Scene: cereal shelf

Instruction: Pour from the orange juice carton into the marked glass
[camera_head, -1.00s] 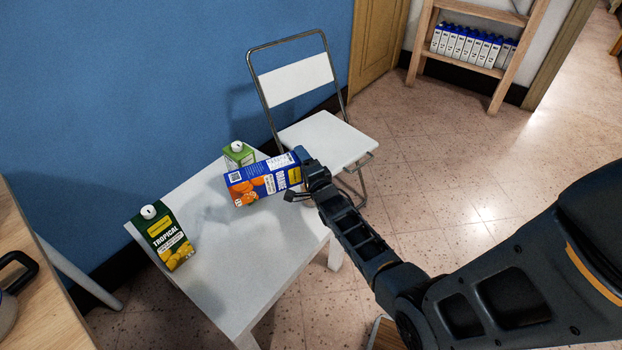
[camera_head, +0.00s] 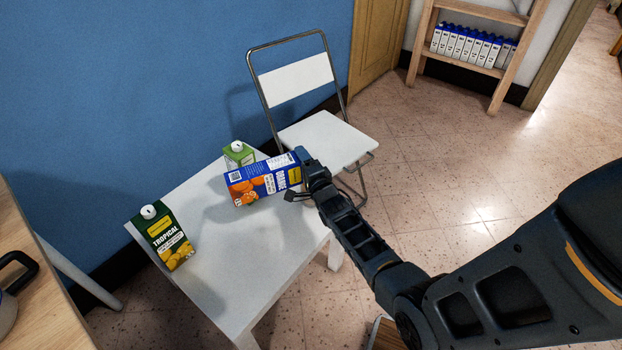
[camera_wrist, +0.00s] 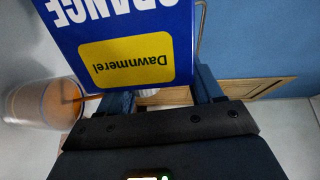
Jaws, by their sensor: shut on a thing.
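The blue orange juice carton (camera_head: 262,180) is tipped nearly on its side above the white table. My gripper (camera_head: 302,172) is shut on it at its right end. In the wrist view the carton (camera_wrist: 125,35) fills the top between the fingers of my gripper (camera_wrist: 163,92). A clear glass (camera_wrist: 40,104) with orange-brown contents shows at the left of the wrist view. A thin orange streak runs between the carton and the glass there. The head view does not show the glass, and I see no mark on it.
The white table (camera_head: 215,275) holds a green tropical juice carton (camera_head: 166,238) at its left and another green carton (camera_head: 238,154) behind the held one. A white folding chair (camera_head: 325,138) stands behind. The table's front is clear.

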